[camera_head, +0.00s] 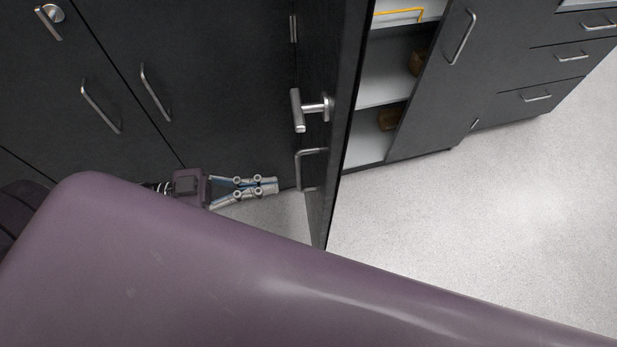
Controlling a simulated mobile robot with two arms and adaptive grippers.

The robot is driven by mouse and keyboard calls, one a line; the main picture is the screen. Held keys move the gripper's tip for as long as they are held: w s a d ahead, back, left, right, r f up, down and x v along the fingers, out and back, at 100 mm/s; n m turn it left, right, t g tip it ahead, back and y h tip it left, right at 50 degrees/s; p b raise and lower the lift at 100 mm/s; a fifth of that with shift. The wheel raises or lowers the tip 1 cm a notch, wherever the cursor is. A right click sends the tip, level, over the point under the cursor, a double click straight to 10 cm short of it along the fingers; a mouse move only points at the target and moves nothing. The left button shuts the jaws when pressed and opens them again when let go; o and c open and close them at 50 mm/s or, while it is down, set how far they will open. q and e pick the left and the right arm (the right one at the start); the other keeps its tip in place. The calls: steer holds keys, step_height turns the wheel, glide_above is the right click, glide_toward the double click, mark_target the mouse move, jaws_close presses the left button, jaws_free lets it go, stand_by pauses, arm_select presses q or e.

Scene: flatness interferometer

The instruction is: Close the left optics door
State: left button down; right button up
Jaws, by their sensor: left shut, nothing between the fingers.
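The left optics door (324,60) is a dark panel standing open, swung out from the cabinet and seen almost edge-on. A silver lever handle (312,107) and a bar pull (304,168) below it are on its left-facing side. My left gripper (275,186) is shut and empty, with its fingers pointing right toward that side of the door. The tips look a short gap to the left of the bar pull; the depth between them is hard to judge. My right gripper is not in view.
White shelves (385,78) show behind the open door, with brown items (390,119) and a yellow piece (400,13). A dark door with a bar handle (461,38) stands right of them. Closed dark cabinets (215,60) fill the left. Pale floor (480,220) at right is clear.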

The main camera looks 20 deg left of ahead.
mark_target(323, 179)
arm_select(q)
steer(key=p+x, duration=0.1)
steer(key=x, duration=0.6)
steer(key=shift+r, duration=0.15)
steer(key=shift+w+d+p, duration=0.35)
steer(key=shift+d, duration=0.3)
